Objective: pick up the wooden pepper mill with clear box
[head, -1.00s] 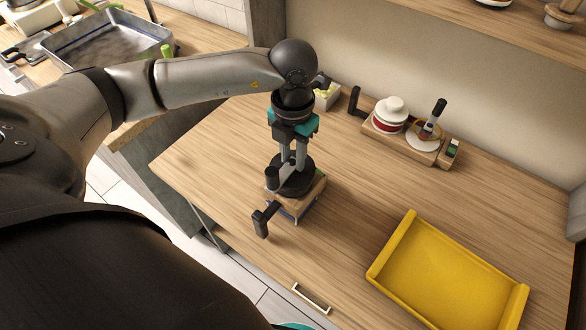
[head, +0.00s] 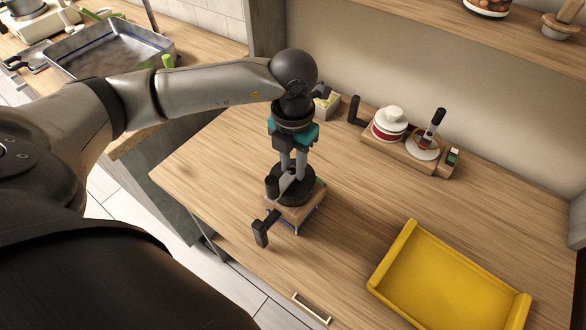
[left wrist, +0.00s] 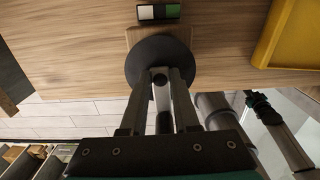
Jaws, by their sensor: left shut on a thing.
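I see no clear pepper mill. My left gripper (head: 288,172) points down and is shut on a dark upright knob above a round black disc (head: 292,186). The disc stands on a small wooden board (head: 303,212) with a black angled handle (head: 261,232) at its front left. Under the board are thin bluish edges that could be a clear box; I cannot tell. In the left wrist view both fingertips (left wrist: 160,76) close at the middle of the black disc (left wrist: 150,60). A green, white and black block (left wrist: 158,12) lies beyond it. What looks like my right gripper (left wrist: 262,108) shows small.
A yellow tray (head: 411,232) lies at the right of the table. A second wooden board (head: 402,152) at the back holds a white-lidded red jar (head: 389,124) and a saucer (head: 424,149). The table between is clear.

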